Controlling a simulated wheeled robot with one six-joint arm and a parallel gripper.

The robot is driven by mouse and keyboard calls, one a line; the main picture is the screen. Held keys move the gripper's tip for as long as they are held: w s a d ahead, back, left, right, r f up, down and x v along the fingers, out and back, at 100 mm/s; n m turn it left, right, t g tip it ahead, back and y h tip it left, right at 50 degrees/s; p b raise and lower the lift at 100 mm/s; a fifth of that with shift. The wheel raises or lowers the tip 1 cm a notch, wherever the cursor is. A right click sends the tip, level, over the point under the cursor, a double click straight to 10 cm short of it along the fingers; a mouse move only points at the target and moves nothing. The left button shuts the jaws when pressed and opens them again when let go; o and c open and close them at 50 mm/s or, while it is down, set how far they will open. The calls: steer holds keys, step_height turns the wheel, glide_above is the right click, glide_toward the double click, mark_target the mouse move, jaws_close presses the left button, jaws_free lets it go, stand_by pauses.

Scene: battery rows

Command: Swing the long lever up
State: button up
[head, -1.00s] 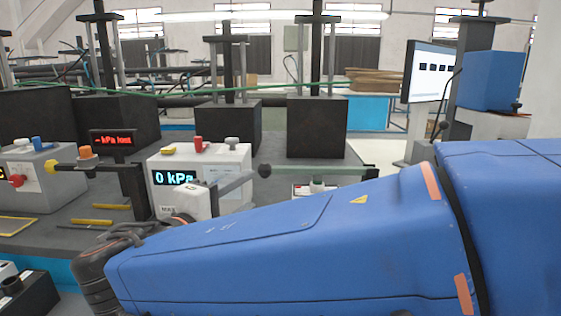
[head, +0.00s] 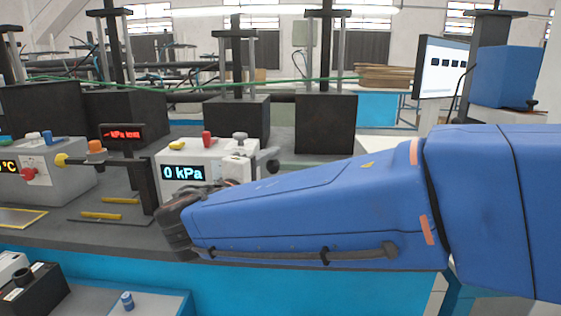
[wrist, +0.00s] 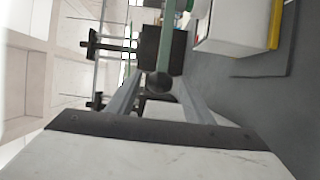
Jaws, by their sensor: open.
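The long lever is a grey-green bar (wrist: 168,38) with a dark round knob (wrist: 160,83) at its near end. In the head view the knob (head: 272,166) shows right of the 0 kPa box, and my blue arm hides most of the bar. My gripper (wrist: 160,92) is open, with one grey finger on each side of the knob in the wrist view. I cannot tell whether a finger touches it. In the head view my gripper (head: 258,160) is partly hidden by my arm, close to the knob.
The 0 kPa box (head: 185,173) stands just left of my gripper. Black blocks (head: 325,125) with columns stand behind. A blue-fronted bench edge (head: 260,290) runs below my arm.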

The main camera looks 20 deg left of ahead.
steer(key=shift+w+d, duration=0.25)
steer(key=shift+w, duration=1.1)
steer(key=shift+w+d, duration=0.2)
steer(key=shift+w, duration=1.1)
jaws_close()
